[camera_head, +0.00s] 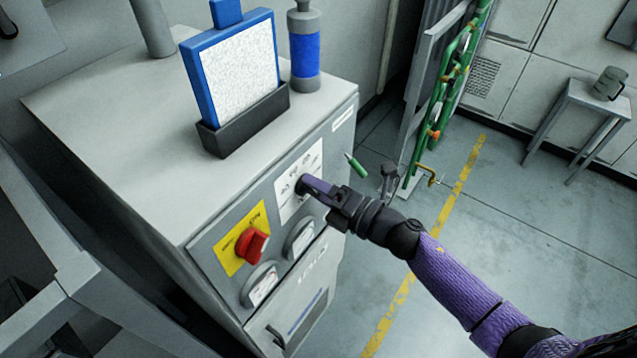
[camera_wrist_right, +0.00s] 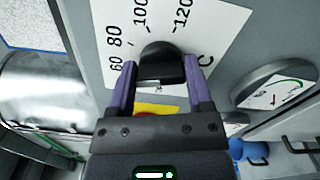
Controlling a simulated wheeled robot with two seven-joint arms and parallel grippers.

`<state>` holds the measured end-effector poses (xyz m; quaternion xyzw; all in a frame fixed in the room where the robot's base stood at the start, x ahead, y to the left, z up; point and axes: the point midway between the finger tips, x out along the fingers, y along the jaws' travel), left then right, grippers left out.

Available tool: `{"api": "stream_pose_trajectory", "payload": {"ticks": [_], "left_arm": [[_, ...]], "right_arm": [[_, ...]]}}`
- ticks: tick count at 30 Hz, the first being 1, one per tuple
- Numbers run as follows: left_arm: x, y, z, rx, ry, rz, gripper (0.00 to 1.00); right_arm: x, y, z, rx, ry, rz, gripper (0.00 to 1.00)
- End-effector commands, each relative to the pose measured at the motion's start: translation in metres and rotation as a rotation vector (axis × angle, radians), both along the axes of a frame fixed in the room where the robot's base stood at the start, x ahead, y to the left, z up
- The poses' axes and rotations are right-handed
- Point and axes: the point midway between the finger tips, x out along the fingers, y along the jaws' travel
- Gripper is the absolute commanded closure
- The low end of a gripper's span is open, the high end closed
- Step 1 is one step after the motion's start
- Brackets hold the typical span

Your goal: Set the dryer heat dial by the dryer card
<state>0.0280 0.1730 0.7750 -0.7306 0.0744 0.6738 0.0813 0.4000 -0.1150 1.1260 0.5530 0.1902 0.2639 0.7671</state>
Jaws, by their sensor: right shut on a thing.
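The heat dial is a black knob (camera_wrist_right: 160,62) on a white scale plate (camera_wrist_right: 205,22) marked 60, 80, 100, 120 and C. My right gripper (camera_head: 314,187) is shut on the knob, one purple finger on each side in the right wrist view. A small pale mark shows on the knob's near edge; I cannot tell which number it points to. My left gripper is out of view.
The cabinet front (camera_head: 215,247) also bears a red switch (camera_head: 252,245) on a yellow plate and two round gauges (camera_head: 299,238). A blue-banded bottle (camera_head: 305,55) stands beside the card. Green pipes (camera_head: 440,110) and a small table (camera_head: 590,97) are to the right, with open floor between.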

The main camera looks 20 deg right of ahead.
Motion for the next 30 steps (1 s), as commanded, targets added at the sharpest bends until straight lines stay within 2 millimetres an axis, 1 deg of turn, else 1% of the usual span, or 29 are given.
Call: {"api": "stream_pose_trajectory", "payload": {"ticks": [3, 15, 24, 30], "left_arm": [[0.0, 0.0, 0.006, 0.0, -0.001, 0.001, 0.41], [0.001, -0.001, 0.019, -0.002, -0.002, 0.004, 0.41], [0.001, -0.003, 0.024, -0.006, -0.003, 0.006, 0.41], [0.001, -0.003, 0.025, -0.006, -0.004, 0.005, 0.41]], "right_arm": [[0.0, -0.001, 0.001, 0.085, 0.067, -0.001, 0.94], [0.0, 0.0, -0.001, 0.352, 0.277, -0.001, 0.94], [0.0, 0.0, -0.002, 0.477, 0.373, -0.001, 0.94], [0.0, 0.0, -0.003, 0.516, 0.403, -0.001, 0.94]]}}
